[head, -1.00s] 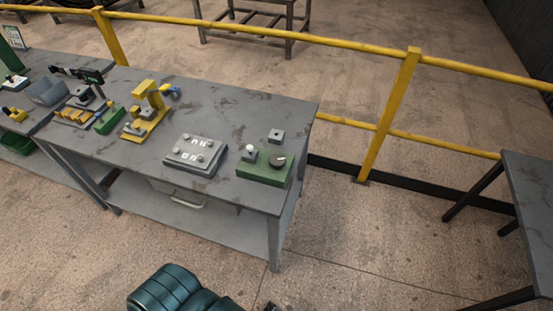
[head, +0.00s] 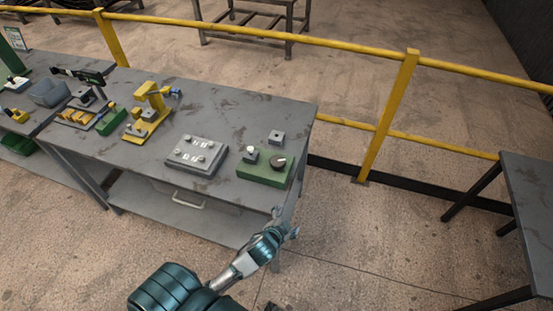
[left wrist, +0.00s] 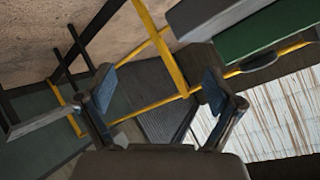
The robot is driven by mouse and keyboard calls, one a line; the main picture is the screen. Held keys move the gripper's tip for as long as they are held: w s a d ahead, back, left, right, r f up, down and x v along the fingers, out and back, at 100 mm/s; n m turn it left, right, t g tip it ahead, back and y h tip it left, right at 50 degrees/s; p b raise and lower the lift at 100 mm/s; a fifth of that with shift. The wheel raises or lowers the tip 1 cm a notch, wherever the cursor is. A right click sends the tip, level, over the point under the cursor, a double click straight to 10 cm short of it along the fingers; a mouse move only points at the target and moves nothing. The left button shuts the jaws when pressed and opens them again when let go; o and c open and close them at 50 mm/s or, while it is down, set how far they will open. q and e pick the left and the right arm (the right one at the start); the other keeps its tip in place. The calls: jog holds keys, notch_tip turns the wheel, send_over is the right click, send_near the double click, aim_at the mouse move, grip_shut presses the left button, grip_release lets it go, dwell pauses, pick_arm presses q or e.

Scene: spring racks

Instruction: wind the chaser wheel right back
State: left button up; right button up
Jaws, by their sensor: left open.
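A green box (head: 264,169) sits near the right end of the grey bench. It carries a dark round wheel (head: 278,161) with a light mark, which looks like the chaser wheel, and a pale round knob (head: 250,154) on a grey block. My left gripper (head: 287,224) is open and empty, in front of the bench's front right corner, apart from the box. In the left wrist view its two fingers (left wrist: 157,90) are spread with nothing between them. The green box (left wrist: 262,32) shows there at upper right. My right gripper is not in view.
A grey panel with pale knobs (head: 196,156) stands left of the green box, and a small grey block (head: 276,137) behind it. A yellow fixture (head: 150,112) stands farther left. A yellow rail (head: 340,45) runs behind. Another table (head: 530,195) stands at the right.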

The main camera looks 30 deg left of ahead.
pick_arm(q)
jog(key=w+d+r+m+t+h, duration=0.45)
jog(key=w+r+m, duration=0.3)
jog(key=r, duration=0.25)
jog(key=w+d+r+m+t+h, duration=0.3)
jog(key=w+r+m+h, duration=0.3)
jog(key=r+m, duration=0.4)
notch_tip(320, 180, up, 3)
jog(key=m+g+y, duration=0.6)
jog(key=m+g, duration=1)
jog(key=m, duration=0.6)
send_over(277, 160)
jog(key=s+a, duration=0.5)
jog(key=a, duration=0.1)
jog(key=p+x, duration=0.1)
jog(key=x, duration=1.6)
jog(key=shift+w+d+f, duration=0.2)
jog(key=shift+w+d, duration=0.05)
jog(key=shift+d, duration=0.05)
jog(key=c, duration=1.1)
